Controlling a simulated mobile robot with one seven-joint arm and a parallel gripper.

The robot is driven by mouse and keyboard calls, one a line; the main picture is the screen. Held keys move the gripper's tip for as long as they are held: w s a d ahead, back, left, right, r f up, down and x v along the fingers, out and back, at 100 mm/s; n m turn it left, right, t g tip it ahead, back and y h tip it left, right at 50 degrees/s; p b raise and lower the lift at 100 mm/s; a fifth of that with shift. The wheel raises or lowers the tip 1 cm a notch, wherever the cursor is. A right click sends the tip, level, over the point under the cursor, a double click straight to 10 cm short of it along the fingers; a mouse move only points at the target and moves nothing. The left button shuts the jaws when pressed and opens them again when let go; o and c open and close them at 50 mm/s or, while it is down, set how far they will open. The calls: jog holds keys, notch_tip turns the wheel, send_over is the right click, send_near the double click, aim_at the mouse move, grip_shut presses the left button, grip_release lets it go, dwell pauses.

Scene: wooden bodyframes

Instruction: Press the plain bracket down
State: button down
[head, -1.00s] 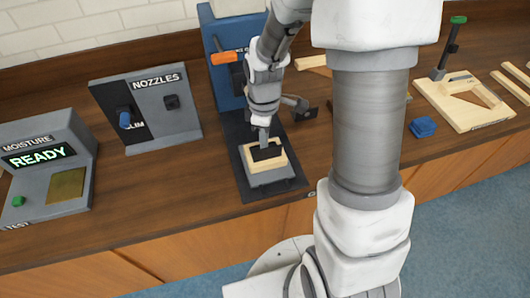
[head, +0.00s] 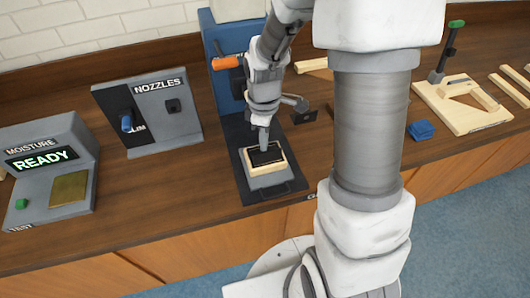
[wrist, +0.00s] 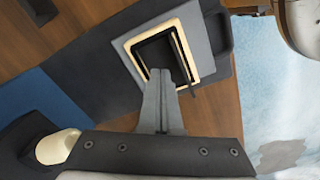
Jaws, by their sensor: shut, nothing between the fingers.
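The plain bracket seems to be the black piece (head: 269,157) inside a pale wooden frame (head: 268,169). In the wrist view the black piece (wrist: 156,53) looks like a dark rectangle within the wooden rim (wrist: 129,47), with a thin dark bar along one side. The frame rests on a grey block on the dark base plate (head: 284,188). My gripper (head: 262,149) is shut and empty, pointing down, its tips at the black piece. In the wrist view the fingertips (wrist: 160,73) overlap its near edge; whether they touch it is unclear.
A blue upright (head: 222,78) with an orange handle (head: 227,62) stands behind the base plate. The nozzle panel (head: 150,108) and moisture box (head: 49,172) are to the left. A blue block (head: 422,130) and a wooden jig (head: 465,108) are to the right.

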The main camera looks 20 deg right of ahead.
jog(key=shift+r+p, duration=1.85)
jog(key=shift+r, duration=0.8)
jog(key=s+r+m+t, duration=0.2)
jog(key=s+r+m, duration=0.4)
jog(key=r, duration=0.4)
jog(key=s+r+m+t, duration=0.3)
jog(key=s+r+m, duration=0.3)
jog(key=s+r, duration=0.2)
jog(key=shift+s+r+t, duration=0.3)
jog(key=shift+r, duration=1.05)
